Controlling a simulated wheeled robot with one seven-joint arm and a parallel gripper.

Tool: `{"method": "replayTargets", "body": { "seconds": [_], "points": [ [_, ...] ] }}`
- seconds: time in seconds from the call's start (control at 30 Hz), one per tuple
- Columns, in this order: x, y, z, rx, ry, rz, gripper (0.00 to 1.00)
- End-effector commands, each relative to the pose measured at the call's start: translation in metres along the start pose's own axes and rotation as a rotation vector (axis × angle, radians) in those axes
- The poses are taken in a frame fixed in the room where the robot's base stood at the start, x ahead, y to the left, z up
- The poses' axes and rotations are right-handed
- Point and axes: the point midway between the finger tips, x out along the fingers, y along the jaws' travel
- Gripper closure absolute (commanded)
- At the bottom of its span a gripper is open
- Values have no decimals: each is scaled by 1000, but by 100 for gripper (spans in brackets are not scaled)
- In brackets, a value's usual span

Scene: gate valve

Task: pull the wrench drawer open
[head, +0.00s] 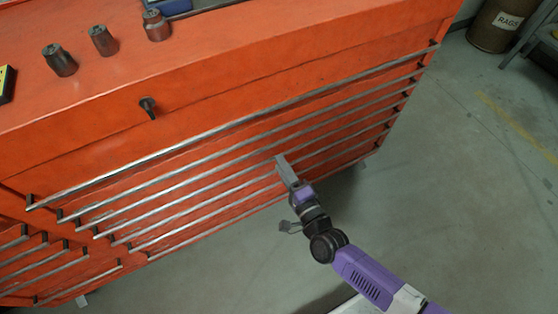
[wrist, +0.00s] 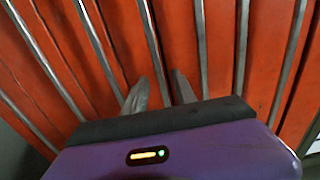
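The orange tool chest (head: 200,110) has a bank of wide drawers with long metal bar handles. No label shows which one is the wrench drawer. All the drawers look shut. My gripper (head: 280,160) is at the chest front, over the middle handles of the wide bank. In the wrist view my gripper (wrist: 158,92) is open, with its two fingers apart. One bar handle (wrist: 153,45) runs into the gap between the fingers. I cannot tell whether either finger touches it. The near end of that bar is hidden behind my gripper body.
Several metal sockets (head: 103,40) stand on the chest top. A black keyhole knob (head: 148,106) sticks out above the top handle. A narrower drawer bank (head: 60,270) is at lower left. A rags bin (head: 497,24) and shelf stand at upper right. The floor (head: 460,180) in front is clear.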

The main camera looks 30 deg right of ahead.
Motion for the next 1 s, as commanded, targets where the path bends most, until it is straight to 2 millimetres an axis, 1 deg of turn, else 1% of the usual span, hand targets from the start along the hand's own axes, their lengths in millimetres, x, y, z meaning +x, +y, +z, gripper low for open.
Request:
{"method": "replayTargets", "body": {
  "seconds": [0.03,0.1,0.2,0.5,0.53,0.6,0.7,1.0],
  "points": [
    [7,1,1,0,-1,-1,67],
    [14,0,1,0,-2,-2,67],
    [20,0,0,-1,-1,-1,67],
    [24,0,0,-2,-1,0,67],
    [24,0,0,-2,-1,0,69],
    [23,0,0,-2,-1,0,83],
    [23,0,0,-2,-1,0,100],
    [23,0,0,-2,-1,0,100]
  ]
}}
